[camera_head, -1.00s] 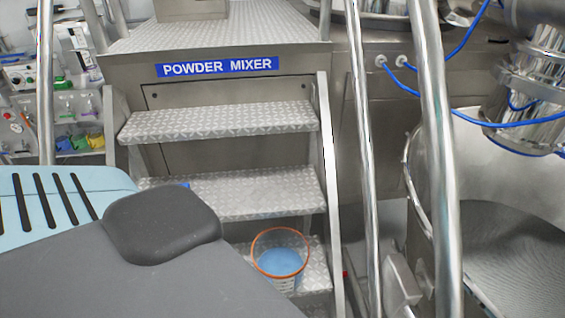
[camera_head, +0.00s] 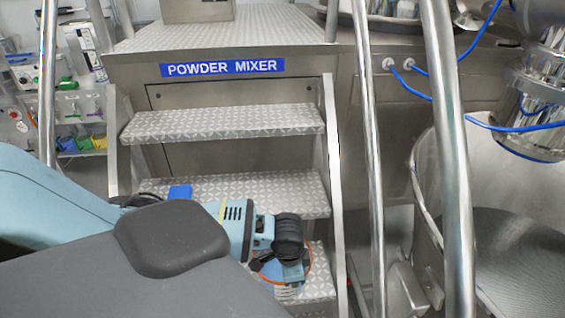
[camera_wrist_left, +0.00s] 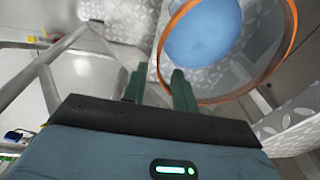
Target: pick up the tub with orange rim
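The tub with orange rim (camera_head: 287,293) stands on a low metal step, with blue contents inside. My left wrist and gripper cover much of it in the head view. In the left wrist view the tub (camera_wrist_left: 205,32) fills the upper right, its clear wall ringed by the orange rim. My left gripper (camera_wrist_left: 157,78) has its two green fingers apart with nothing held. One finger overlaps the tub's near left rim in the picture; the other is left of it. I cannot tell whether the rim lies between them. My right gripper is not in view.
The powder mixer's tread-plate steps (camera_head: 225,122) rise behind the tub. Steel handrails (camera_head: 372,150) stand to the right, before a large round steel vessel (camera_head: 500,240). A small blue item (camera_head: 180,191) shows by the middle step beside my arm.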

